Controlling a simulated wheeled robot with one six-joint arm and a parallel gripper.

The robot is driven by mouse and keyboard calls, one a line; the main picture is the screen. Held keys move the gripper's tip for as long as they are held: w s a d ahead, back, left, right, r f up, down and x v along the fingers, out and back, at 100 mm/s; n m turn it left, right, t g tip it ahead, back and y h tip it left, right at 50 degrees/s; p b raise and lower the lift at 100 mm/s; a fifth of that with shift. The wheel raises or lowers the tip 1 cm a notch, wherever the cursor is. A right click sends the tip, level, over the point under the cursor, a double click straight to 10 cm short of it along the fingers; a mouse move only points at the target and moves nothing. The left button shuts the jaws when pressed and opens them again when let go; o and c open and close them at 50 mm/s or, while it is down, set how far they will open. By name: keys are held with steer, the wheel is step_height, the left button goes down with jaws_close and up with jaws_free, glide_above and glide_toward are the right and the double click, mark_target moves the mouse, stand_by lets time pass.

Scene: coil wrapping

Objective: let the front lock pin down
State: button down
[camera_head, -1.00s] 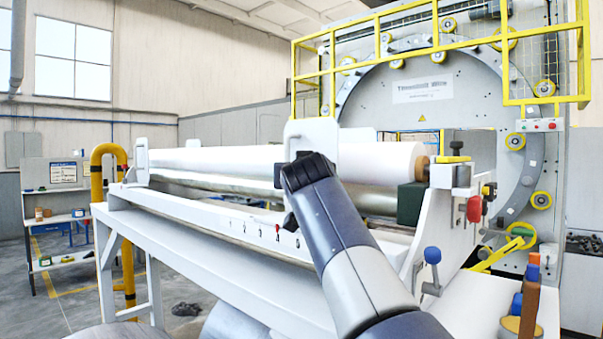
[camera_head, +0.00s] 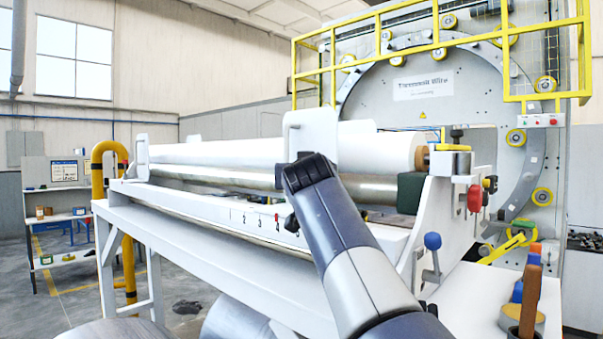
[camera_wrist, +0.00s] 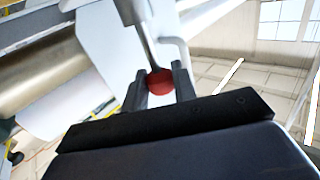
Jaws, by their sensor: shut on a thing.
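In the wrist view, a red ball knob (camera_wrist: 160,82) on the end of a thin metal rod (camera_wrist: 146,38) sits between the fingers of my gripper (camera_wrist: 159,88). The gripper is shut on this knob. The rod runs up from it along a white plate; its far end is cut off by the picture edge. In the head view my arm reaches to the front of the white plate (camera_head: 316,138) on the machine. My fingers and the knob cannot be made out there.
A white roll (camera_head: 375,152) lies along the machine behind the plate. A white rail (camera_head: 190,205) with number marks runs below it. A blue-knobbed lever (camera_head: 432,242) and a red knob (camera_head: 474,198) are to the right. A large ring (camera_head: 515,200) stands behind.

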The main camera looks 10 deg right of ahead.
steer(key=shift+w+a+f, duration=0.1)
steer(key=shift+a+f, duration=0.15)
steer(key=shift+f, duration=0.1)
steer(key=c, duration=1.6)
jaws_free()
steer(key=shift+o, duration=0.6)
steer(key=shift+a, duration=0.2)
steer(key=o, duration=0.3)
steer(key=shift+d+r, duration=0.1)
steer(key=shift+d, duration=0.05)
steer(key=s+a+b, duration=0.2)
steer(key=s+b, duration=0.2)
steer(key=s, duration=0.7)
steer(key=shift+s+a, duration=0.2)
steer(key=shift+a, duration=0.05)
